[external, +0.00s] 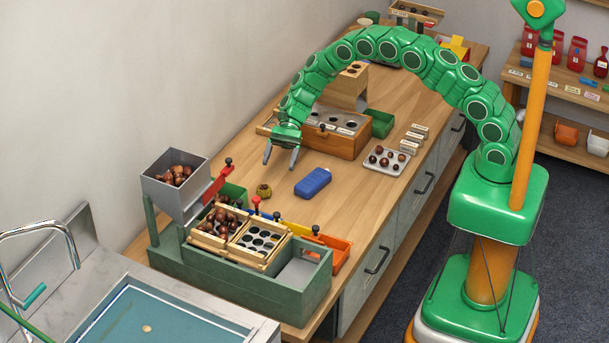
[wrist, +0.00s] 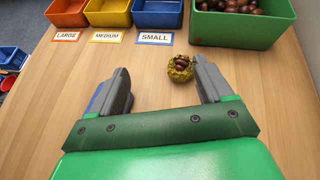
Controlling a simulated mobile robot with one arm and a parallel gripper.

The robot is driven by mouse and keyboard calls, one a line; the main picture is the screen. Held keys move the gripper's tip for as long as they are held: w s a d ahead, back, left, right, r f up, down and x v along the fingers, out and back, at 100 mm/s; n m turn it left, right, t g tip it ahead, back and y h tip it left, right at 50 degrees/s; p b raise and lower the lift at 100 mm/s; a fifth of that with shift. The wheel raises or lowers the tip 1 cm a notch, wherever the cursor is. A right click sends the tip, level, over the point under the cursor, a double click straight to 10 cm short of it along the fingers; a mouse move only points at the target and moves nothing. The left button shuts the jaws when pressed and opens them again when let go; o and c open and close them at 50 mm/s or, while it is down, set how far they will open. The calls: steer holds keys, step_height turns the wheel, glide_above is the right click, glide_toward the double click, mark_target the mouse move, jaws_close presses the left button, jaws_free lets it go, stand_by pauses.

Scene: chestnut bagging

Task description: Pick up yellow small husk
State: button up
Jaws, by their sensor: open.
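The small yellow husk (external: 263,191) lies on the wooden table in front of the sorting machine, left of a blue block. In the wrist view the husk (wrist: 180,67) is yellow-green and spiky, with brown chestnuts showing in its open top. My gripper (external: 281,160) is above the table, slightly behind the husk and apart from it. In the wrist view my gripper (wrist: 163,68) is open and empty, its fingers pointing towards the bins. The husk shows between the fingertips, nearer the right one.
The blue block (external: 313,183) lies close to the husk on the right. The green sorting machine (external: 240,275) stands in front. Labelled bins (wrist: 112,12) and a green bin of chestnuts (wrist: 240,30) stand beyond the husk. A wooden box (external: 335,141) stands behind my gripper.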

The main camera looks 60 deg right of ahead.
steer(key=m+y, duration=0.1)
steer(key=m, duration=0.1)
glide_toward(264, 191)
steer(key=shift+w+a+f+t, duration=0.1)
steer(key=shift+a+f+t, duration=0.15)
steer(key=shift+f, duration=0.35)
steer(key=shift+a+f+t, duration=0.15)
steer(key=shift+a+f, duration=0.1)
steer(key=shift+f, duration=0.35)
steer(key=shift+x, duration=2.45)
steer(key=shift+c, duration=0.2)
steer(key=c, duration=1.1)
steer(key=shift+r, duration=0.1)
